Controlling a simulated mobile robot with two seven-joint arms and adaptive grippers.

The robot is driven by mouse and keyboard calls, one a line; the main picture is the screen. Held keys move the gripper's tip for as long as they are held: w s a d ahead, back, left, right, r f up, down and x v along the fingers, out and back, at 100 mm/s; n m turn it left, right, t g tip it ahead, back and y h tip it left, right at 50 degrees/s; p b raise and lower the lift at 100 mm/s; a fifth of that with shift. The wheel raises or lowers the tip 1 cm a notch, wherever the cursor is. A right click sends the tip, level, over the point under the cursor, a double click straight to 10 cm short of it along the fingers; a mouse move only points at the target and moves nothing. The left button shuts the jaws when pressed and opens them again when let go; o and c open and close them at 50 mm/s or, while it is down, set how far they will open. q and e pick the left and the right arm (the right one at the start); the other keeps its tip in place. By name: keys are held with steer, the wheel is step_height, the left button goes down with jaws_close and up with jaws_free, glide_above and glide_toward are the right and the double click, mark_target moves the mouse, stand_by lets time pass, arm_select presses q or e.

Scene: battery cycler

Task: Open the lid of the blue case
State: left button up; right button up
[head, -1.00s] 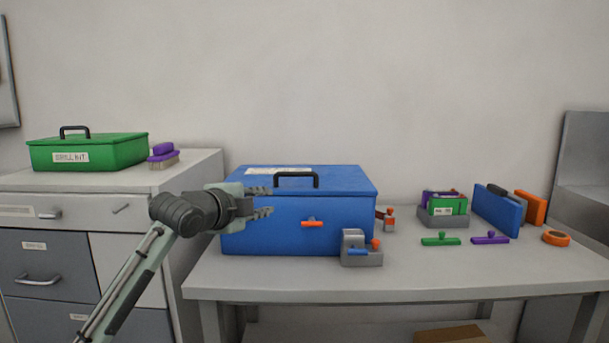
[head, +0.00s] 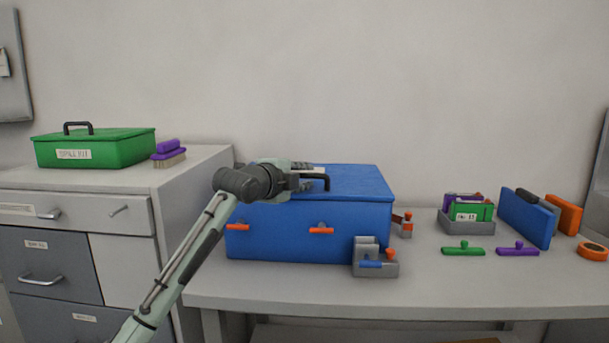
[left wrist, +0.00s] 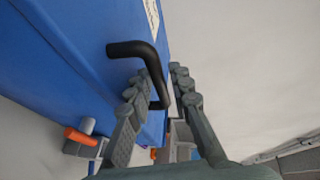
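The blue case (head: 300,228) stands on the bench with its lid (head: 355,180) closed. Two orange latches are on its front, a left one (head: 238,227) and a right one (head: 321,230). My left gripper (head: 304,172) is at the black lid handle (head: 325,181) and hides part of it in the head view. In the left wrist view, the handle bar (left wrist: 127,49) runs in between the fingers of the left gripper (left wrist: 161,72). The fingers stand apart, one on each side of the bar, with a gap on the right side. My right gripper is not in view.
A grey holder (head: 374,265) stands close before the case's right front. A green case (head: 95,150) and a purple brush (head: 168,150) are on the cabinet at left.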

arm_select(q)
steer(key=shift+w, duration=0.15)
steer(key=shift+c, duration=0.6)
jaws_close()
